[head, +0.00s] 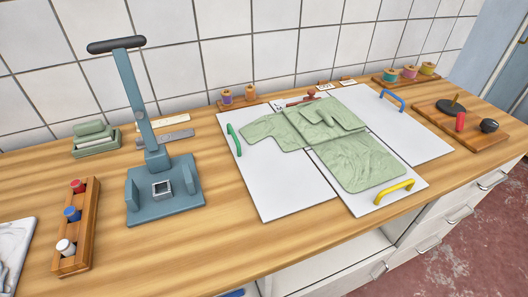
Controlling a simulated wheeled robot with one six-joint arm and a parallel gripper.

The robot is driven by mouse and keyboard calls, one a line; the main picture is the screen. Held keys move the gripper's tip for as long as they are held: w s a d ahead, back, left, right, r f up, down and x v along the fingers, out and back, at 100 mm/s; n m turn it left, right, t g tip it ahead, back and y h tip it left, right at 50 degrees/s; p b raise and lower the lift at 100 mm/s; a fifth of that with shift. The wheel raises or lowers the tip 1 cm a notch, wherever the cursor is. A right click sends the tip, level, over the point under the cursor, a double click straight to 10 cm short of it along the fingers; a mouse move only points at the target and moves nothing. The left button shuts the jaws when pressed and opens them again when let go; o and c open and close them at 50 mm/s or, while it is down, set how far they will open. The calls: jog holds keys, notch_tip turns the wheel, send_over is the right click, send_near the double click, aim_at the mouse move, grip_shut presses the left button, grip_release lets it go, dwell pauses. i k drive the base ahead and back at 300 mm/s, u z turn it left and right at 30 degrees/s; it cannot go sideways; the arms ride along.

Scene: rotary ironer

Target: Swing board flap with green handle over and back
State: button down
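A white folding board (285,187) lies flat on the wooden worktop, made of several flaps. The flap with the green handle (234,139) is the left one; it lies flat, with its handle on its left edge. A light green garment (357,162) lies across the board. Part of it rests on the upper part of the left flap. It also covers the middle and most of the front flap, which has a yellow handle (394,192). The right flap has a blue handle (392,98), and its outer part is bare. My gripper is not in view.
A tall blue-grey press (165,190) stands left of the board, with bare worktop between. A rack of bottles (76,225) is at far left. A wooden tray (458,125) with small items lies right of the board. Spools stand behind, near the tiled wall.

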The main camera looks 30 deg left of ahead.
aim_at(279, 184)
jog(key=u, duration=0.05)
jog(key=k, duration=0.2)
jog(key=u, duration=2.15)
jog(key=k, duration=0.7)
jog(key=z, duration=0.8)
jog(key=i, duration=1)
jog(key=u, duration=0.9)
jog(key=k, duration=0.35)
jog(key=z, duration=0.15)
